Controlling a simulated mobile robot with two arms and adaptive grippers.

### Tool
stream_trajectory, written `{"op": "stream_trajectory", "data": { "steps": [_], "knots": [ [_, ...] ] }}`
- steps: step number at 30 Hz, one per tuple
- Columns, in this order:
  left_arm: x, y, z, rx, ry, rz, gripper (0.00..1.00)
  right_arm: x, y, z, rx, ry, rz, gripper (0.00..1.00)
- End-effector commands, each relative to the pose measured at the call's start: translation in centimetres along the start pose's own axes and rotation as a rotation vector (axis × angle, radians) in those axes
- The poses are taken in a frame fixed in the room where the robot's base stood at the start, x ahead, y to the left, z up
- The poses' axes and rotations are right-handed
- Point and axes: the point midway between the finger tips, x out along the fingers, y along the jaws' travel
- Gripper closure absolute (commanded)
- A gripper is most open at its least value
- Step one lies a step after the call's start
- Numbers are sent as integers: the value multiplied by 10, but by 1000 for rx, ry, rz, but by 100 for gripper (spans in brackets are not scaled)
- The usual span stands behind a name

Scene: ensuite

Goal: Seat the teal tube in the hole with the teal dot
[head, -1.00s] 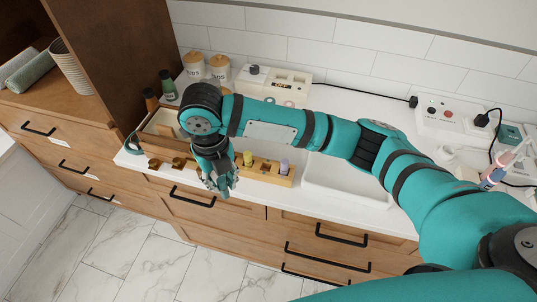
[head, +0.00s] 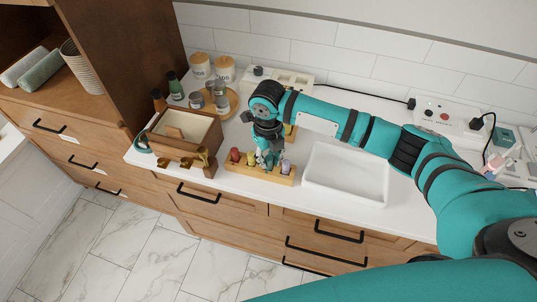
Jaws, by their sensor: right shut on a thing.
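A long wooden rack (head: 262,178) stands near the front edge of the white counter. A red tube (head: 235,155) and a darker red tube (head: 250,157) stand upright at its left end, and a purple tube (head: 285,168) stands at its right end. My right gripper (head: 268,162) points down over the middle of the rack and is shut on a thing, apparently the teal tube. The tube blends with the teal fingers, and its lower end and the hole beneath are hidden. I cannot make out the teal dot. My left gripper is not in view.
A wooden box (head: 207,131) and a block with brass cups (head: 186,163) stand left of the rack. A round tray (head: 232,104) with jars is behind. A white basin (head: 345,203) lies close on the right. Free counter lies right of the basin.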

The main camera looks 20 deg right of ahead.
Motion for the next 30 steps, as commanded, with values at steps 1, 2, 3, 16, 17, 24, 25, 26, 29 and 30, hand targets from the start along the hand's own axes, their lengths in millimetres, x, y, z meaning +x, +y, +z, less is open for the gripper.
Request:
{"op": "stream_trajectory", "data": {
  "steps": [1,2,3,16,17,24,25,26,29,30],
  "knots": [
    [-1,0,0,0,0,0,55,1,0,0,-1,-1,0,100],
    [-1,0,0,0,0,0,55,1,0,1,-1,-2,0,100],
    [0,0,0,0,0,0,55,1,0,1,-1,-3,0,100],
    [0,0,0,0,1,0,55,4,0,0,-1,-2,-1,56],
    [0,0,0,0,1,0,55,4,0,0,-1,-2,-1,56],
    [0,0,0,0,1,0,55,2,0,1,-1,-3,-1,56],
    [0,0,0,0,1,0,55,1,0,1,0,-3,0,56],
    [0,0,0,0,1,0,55,-1,0,1,0,-3,0,56],
    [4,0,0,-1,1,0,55,-12,0,2,-1,-6,0,56],
    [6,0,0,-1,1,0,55,-19,0,2,-1,-8,-1,56]
  ]
}}
